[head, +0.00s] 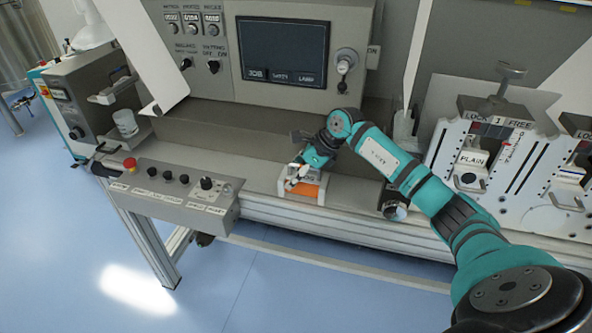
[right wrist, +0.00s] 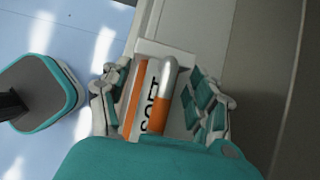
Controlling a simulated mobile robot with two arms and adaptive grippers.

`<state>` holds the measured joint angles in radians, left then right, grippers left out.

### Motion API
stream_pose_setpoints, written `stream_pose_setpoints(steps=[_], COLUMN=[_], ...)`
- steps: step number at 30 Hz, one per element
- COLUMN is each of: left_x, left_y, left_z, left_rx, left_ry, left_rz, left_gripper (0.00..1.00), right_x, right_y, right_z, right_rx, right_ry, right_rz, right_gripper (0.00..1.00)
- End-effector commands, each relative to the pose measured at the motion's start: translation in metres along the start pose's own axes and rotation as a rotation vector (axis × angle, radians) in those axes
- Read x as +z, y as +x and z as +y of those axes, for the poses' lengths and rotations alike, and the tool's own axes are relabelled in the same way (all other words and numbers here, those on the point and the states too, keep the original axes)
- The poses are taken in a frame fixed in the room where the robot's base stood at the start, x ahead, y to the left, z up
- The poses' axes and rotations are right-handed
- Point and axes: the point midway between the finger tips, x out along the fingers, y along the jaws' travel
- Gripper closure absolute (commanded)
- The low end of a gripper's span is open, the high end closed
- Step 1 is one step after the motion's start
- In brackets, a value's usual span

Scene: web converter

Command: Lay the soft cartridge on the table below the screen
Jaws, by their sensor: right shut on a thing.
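The soft cartridge (head: 311,190) is a white block with orange bands, at the table (head: 262,179) below the screen (head: 283,50). In the right wrist view, the cartridge (right wrist: 152,122) shows the label SOFT and a rod with a silver end and an orange part. My right gripper (head: 299,177) is over it from above, its fingers (right wrist: 160,106) on both sides of the cartridge, shut on it. I cannot tell whether its underside touches the table. My left gripper is not in view.
A control box (head: 180,190) with knobs and a red button (head: 130,163) juts out at the left front. Clamp units (head: 480,165), one labelled PLAIN, stand to the right. A glass (head: 125,122) stands at the left. Bare table shows left of the cartridge.

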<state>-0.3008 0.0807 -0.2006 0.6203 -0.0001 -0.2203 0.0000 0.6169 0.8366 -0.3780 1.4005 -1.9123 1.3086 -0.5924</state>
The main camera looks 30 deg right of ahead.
Motion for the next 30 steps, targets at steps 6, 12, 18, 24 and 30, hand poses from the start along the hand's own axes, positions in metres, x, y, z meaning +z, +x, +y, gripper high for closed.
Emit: stream_pose_setpoints(steps=[6, 12, 18, 24, 30], left_x=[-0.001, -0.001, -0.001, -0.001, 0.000], left_y=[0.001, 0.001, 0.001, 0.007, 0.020], left_z=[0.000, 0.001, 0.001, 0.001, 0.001], left_rx=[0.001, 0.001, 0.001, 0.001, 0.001], left_ry=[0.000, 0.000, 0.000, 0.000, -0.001], left_rz=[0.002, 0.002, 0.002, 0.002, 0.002], left_gripper=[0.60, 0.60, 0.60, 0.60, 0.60], right_x=[0.000, 0.000, 0.000, -0.001, -0.002], right_y=[0.000, 0.000, -0.001, -0.017, -0.059], right_z=[0.000, 0.000, 0.000, -0.002, -0.002], right_rx=[-0.001, -0.001, -0.001, -0.005, -0.007], right_ry=[-0.001, 0.000, 0.000, -0.003, -0.002], right_rz=[0.000, 0.000, 0.000, 0.000, 0.000], right_gripper=[0.32, 0.14, 0.14, 0.14, 0.14])
